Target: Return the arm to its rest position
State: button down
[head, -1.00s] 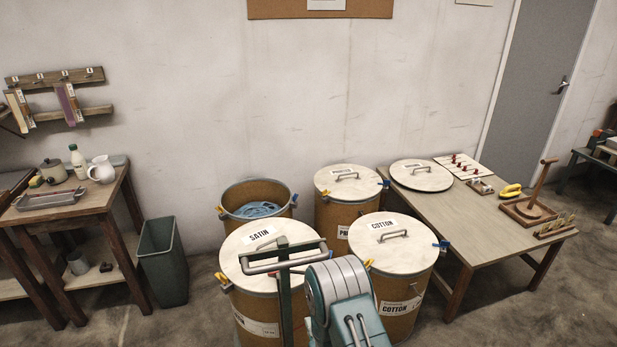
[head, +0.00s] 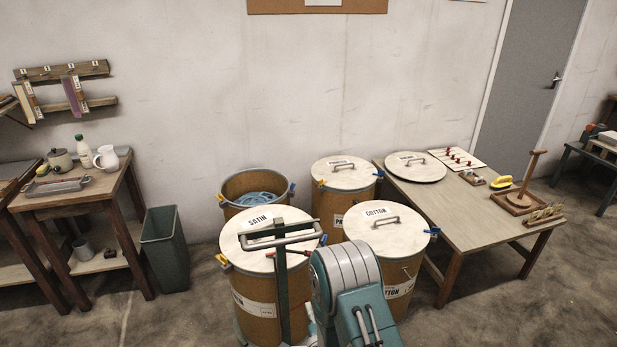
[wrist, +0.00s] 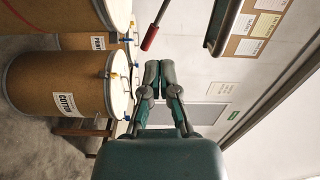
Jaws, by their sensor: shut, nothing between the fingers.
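My arm shows in the head view as a teal and pale grey link at the bottom centre, folded in front of the drums; my gripper is hidden there. In the wrist view my gripper (wrist: 158,70) has its two teal fingers together at the tips, with nothing held between them. The wrist picture is turned on its side, and the COTTON drum (wrist: 45,82) lies left of the fingers, apart from them. In the head view the SATIN drum (head: 255,305) and the COTTON drum (head: 408,268) stand just beyond my arm, both lidded.
An open drum (head: 240,190) holds blue material beside another lidded drum (head: 330,200). A long table (head: 470,220) stands right, with a loose lid (head: 416,167) and a wooden post stand (head: 522,190). A bin (head: 166,248) and small table (head: 60,200) stand left.

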jog(key=d+r+n+g+h, duration=0.2)
jog(key=d+r+n+g, duration=0.15)
jog(key=r, duration=0.75)
jog(key=d+r+n+g+h, duration=0.1)
jog(key=d+r+n+g, duration=0.2)
jog(key=r, duration=0.8)
jog(key=s+d+r+n+g, duration=0.1)
jog(key=s+d+r+n, duration=0.1)
jog(key=s, duration=0.7)
jog(key=s+d+r+n+g+h, duration=0.1)
jog(key=s+r, duration=0.4)
jog(key=s, duration=0.5)
jog(key=s+d+r+n+g, duration=0.3)
jog(key=s+d+n, duration=0.1)
jog(key=s, duration=0.5)
jog(key=shift+s+d+r+h, duration=0.25)
jog(key=shift+s+d+h, duration=0.1)
jog(key=shift+d, duration=0.5)
jog(key=shift+n, duration=0.25)
